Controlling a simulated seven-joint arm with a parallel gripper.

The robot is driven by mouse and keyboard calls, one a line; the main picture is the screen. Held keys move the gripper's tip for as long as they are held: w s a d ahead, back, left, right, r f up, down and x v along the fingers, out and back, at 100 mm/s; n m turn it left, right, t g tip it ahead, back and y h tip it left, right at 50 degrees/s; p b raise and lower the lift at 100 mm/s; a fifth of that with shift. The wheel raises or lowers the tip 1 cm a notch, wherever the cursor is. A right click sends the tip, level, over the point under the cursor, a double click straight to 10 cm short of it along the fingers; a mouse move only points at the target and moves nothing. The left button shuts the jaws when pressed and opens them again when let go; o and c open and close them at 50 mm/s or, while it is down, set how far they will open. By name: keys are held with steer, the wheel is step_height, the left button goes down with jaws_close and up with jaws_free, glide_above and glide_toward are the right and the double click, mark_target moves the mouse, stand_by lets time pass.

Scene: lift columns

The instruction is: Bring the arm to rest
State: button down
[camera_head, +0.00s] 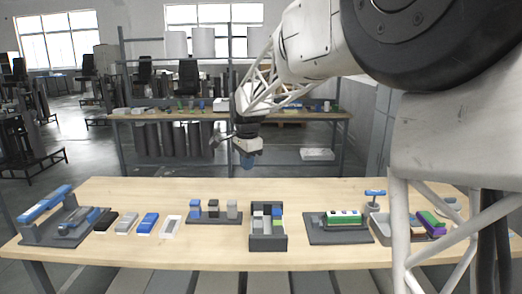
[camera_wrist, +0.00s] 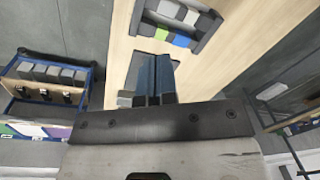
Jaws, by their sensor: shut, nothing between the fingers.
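My gripper (camera_head: 247,161) hangs above the far edge of the table in the head view, clear of everything on it. In the wrist view my gripper's fingers (camera_wrist: 154,78) are together with nothing between them. The arm reaches in from the upper right of the head view. Below the gripper on the wooden table (camera_head: 135,190) stands a dark tray (camera_head: 268,243) holding grey, white, blue and green blocks. The same tray (camera_wrist: 205,40) shows at the top of the wrist view.
A rack (camera_head: 60,232) with blue bars stands at the left. Grey, white and blue blocks (camera_head: 147,224) lie beside it. A dark board (camera_head: 338,228) and a bin of coloured blocks (camera_head: 431,223) are at the right. A shelf bench (camera_head: 180,114) stands behind the table.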

steer(key=s+d+r+n, duration=0.1)
steer(key=s+d+n, duration=0.2)
steer(key=s+d, duration=0.6)
steer(key=s+d+r+n, duration=0.15)
steer(key=s+d, duration=0.45)
steer(key=s, duration=0.7)
steer(key=s+d+f+n, duration=0.2)
steer(key=s+f, duration=0.1)
steer(key=s, duration=0.5)
steer(key=s+d+f+n+t, duration=0.1)
steer(key=s+d+f+n, duration=0.1)
steer(key=s, duration=0.6)
steer(key=s+d+f+n, duration=0.3)
steer(key=s+d+f, duration=0.1)
steer(key=s, duration=0.4)
steer(key=shift+s+t, duration=0.15)
steer(key=shift+t, duration=0.15)
steer(key=shift+f, duration=0.1)
